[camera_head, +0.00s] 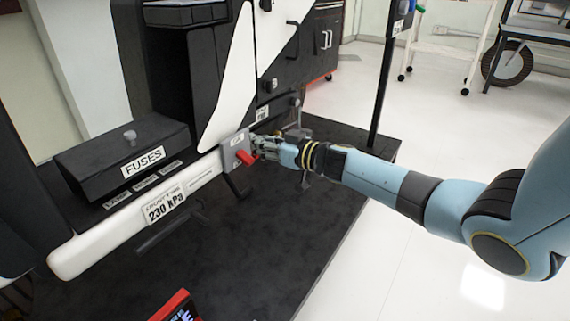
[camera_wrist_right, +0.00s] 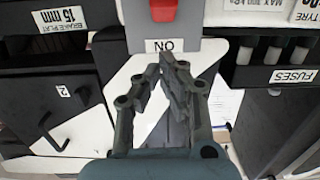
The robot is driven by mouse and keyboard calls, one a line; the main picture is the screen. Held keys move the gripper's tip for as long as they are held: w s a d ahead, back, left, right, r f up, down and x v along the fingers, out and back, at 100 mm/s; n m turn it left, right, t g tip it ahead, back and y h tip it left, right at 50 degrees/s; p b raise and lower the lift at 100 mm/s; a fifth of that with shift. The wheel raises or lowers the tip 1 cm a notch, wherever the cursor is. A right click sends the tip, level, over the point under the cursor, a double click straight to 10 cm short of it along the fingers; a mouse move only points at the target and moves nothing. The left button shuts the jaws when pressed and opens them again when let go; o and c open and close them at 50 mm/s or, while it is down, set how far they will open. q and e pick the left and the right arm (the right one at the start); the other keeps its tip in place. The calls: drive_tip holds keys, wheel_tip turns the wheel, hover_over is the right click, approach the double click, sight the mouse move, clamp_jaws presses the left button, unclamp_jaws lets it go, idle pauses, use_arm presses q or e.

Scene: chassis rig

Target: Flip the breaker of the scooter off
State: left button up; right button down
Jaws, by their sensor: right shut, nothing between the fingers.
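The breaker is a grey box (camera_head: 229,149) on the front of the scooter, with a red lever (camera_head: 245,157) sticking out low on its face and a small label above. In the right wrist view the grey box (camera_wrist_right: 195,50) fills the top middle. The red lever (camera_wrist_right: 163,10) is cut by the upper edge there, and the label (camera_wrist_right: 165,45) shows the letters O and N, seemingly upside down. My right gripper (camera_head: 262,146) is right beside the box, close to the lever. Its fingertips (camera_wrist_right: 174,62) are together and empty; touching cannot be told. My left gripper is out of view.
A black fuse box (camera_head: 125,160) and a white bar (camera_head: 120,222) with a 230 kPa label are left of the breaker. A dark post (camera_head: 385,80) stands at the right of the black platform (camera_head: 240,260). A red-edged device (camera_head: 177,305) is at the bottom.

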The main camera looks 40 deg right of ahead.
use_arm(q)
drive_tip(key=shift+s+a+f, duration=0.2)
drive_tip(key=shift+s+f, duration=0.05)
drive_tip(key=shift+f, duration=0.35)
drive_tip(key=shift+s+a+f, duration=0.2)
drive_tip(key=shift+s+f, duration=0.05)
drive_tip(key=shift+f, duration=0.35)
use_arm(e)
drive_tip(key=s+d+f, duration=0.2)
drive_tip(key=s+f, duration=0.3)
drive_tip(key=s, duration=0.2)
drive_tip(key=shift+s+d+f, duration=0.2)
drive_tip(key=shift+s+d, duration=0.05)
drive_tip(key=shift+d, duration=0.05)
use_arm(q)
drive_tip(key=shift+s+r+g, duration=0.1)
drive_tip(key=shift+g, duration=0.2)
